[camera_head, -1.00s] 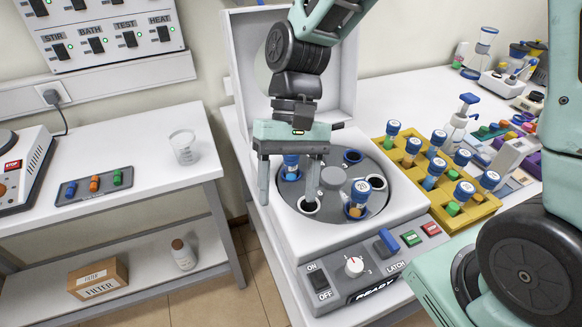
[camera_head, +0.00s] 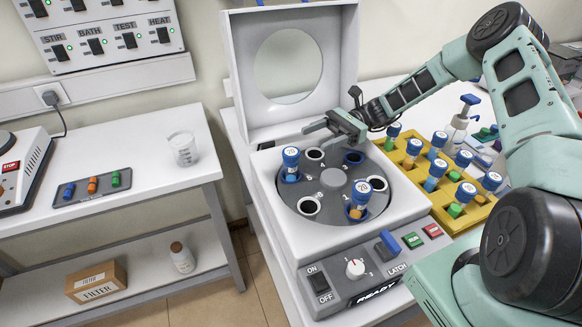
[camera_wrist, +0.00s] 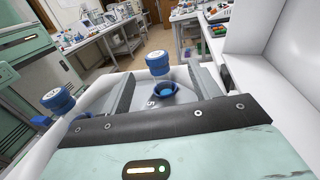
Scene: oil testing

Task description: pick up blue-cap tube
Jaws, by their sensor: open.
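My gripper (camera_head: 318,136) is open and empty, with its fingers level above the back of the centrifuge rotor (camera_head: 322,208). One blue-cap tube (camera_head: 291,165) stands in the rotor's left side and another blue-cap tube (camera_head: 358,199) at its front right. A blue-rimmed slot (camera_head: 352,157) lies just below and right of the gripper. Another blue-cap tube (camera_wrist: 58,101) shows at the left, outside the fingers.
A yellow rack (camera_head: 478,221) with several blue-cap tubes stands right of the centrifuge. The raised lid (camera_head: 240,75) stands close behind my gripper. A beaker (camera_head: 184,150) and coloured pieces on a tray (camera_head: 92,188) are on the left bench.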

